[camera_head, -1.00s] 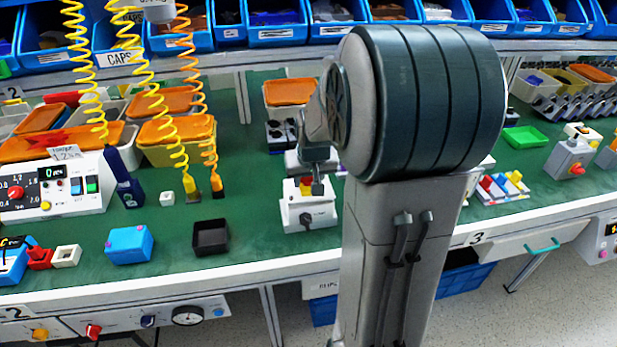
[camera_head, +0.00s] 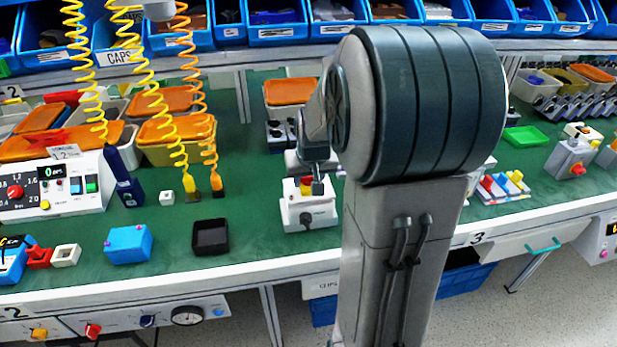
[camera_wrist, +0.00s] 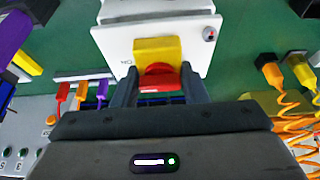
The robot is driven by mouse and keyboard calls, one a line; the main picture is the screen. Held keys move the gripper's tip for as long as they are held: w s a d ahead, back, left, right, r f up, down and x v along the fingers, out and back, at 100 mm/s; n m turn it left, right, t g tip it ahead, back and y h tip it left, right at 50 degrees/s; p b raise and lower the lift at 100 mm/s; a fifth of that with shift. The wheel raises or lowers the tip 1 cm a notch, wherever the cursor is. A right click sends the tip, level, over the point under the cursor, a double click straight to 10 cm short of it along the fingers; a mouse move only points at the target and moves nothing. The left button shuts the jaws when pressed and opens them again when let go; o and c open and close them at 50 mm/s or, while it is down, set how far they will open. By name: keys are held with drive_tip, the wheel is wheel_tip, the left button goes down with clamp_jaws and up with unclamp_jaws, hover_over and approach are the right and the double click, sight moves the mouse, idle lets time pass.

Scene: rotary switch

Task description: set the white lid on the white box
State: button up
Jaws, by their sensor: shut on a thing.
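My gripper (camera_wrist: 160,90) has its two dark fingers on either side of a red knob (camera_wrist: 160,75) in the wrist view and is shut on it. The knob sits against a yellow block on a white switch box (camera_wrist: 205,50). In the head view my gripper (camera_head: 318,186) is at the same white switch box (camera_head: 308,212), partly covering its top. A small white open box-like piece (camera_head: 66,255) stands at the far left front. A small white piece (camera_head: 167,198) lies further back. I cannot tell whether either is the named box or lid.
A blue box (camera_head: 129,245) and a black open tray (camera_head: 211,237) stand left of the switch box near the front edge. Coiled yellow and orange cables (camera_head: 188,150) hang at the left. Green bench surface (camera_head: 260,215) is clear between the tray and the switch box.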

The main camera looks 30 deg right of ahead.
drive_tip(key=shift+f, duration=0.15)
drive_tip(key=shift+f+b, duration=0.55)
drive_tip(key=o, duration=1.1)
drive_tip(key=shift+r, duration=0.1)
drive_tip(key=shift+o, duration=0.2)
drive_tip(key=p+v, duration=0.1)
drive_tip(key=v, duration=1.2)
drive_tip(key=shift+s+r, duration=0.25)
drive_tip(key=shift+r, duration=0.05)
